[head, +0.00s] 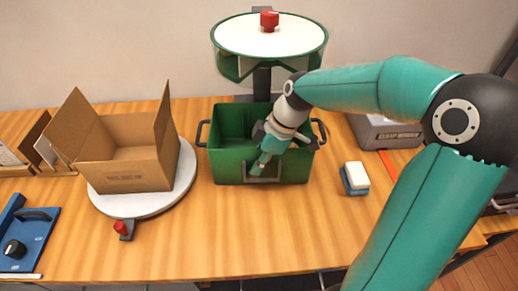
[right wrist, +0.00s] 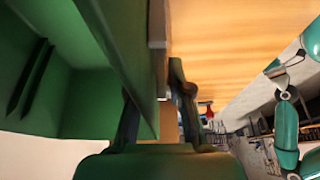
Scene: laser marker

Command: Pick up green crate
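The green crate (head: 228,165) stands upright on the wooden table in the middle of the head view, with dark handles at its left and right ends. My right gripper (head: 263,163) is at the crate's front wall. In the right wrist view the crate's wall (right wrist: 125,60) passes between the fingers of my right gripper (right wrist: 155,108), one finger inside and one outside. A gap shows between the wall and the outer finger, so the gripper looks open. My left gripper is outside the head view; teal arm parts show at the right wrist view's right edge, too small to read.
An open cardboard box (head: 130,178) sits on a white round plate (head: 110,206) left of the crate. A white-and-blue block (head: 355,178) lies to the right. A green-rimmed round stand (head: 240,45) is behind. A blue tool (head: 30,235) is far left.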

